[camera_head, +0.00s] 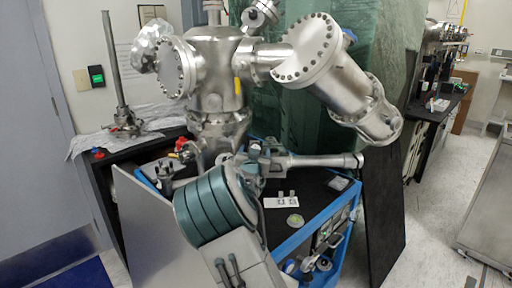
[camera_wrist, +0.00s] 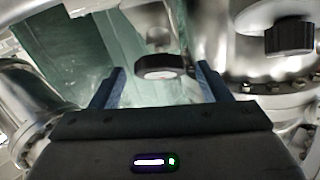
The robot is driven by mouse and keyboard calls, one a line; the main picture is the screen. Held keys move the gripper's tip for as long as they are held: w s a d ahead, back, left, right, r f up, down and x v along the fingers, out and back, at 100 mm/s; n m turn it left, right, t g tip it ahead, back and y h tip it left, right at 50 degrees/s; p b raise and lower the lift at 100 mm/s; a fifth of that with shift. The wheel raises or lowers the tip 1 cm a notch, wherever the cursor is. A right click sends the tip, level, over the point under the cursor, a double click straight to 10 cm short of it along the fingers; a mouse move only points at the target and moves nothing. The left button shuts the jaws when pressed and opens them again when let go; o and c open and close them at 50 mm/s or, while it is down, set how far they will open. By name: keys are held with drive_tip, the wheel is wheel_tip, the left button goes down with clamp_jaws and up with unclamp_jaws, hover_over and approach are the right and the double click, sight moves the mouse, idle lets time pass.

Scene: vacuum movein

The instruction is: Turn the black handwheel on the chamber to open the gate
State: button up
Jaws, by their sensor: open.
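The steel chamber (camera_head: 215,85) stands on a blue-framed cart, with round flanges and tubes branching from it. In the wrist view a black handwheel (camera_wrist: 160,74) with a pale face sits at the end of a short metal stem, ahead of my gripper and between its fingers in the picture. My gripper (camera_wrist: 161,67) is open, one blue-black finger to each side of the wheel. I cannot tell how far the fingertips reach along it; no contact shows. A second, ridged black knob (camera_wrist: 290,37) is at the upper right. In the head view my arm hides part of the chamber's lower side.
Steel flanged parts (camera_wrist: 265,65) lie close on the right of my gripper, and a steel tube (camera_wrist: 30,100) is on the left. The blue cart (camera_head: 310,225) has a black top with small items. A dark panel (camera_head: 385,215) leans at its right.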

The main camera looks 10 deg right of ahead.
sight(256, 147)
drive_tip(key=shift+x, duration=1.95)
drive_tip(key=c, duration=1)
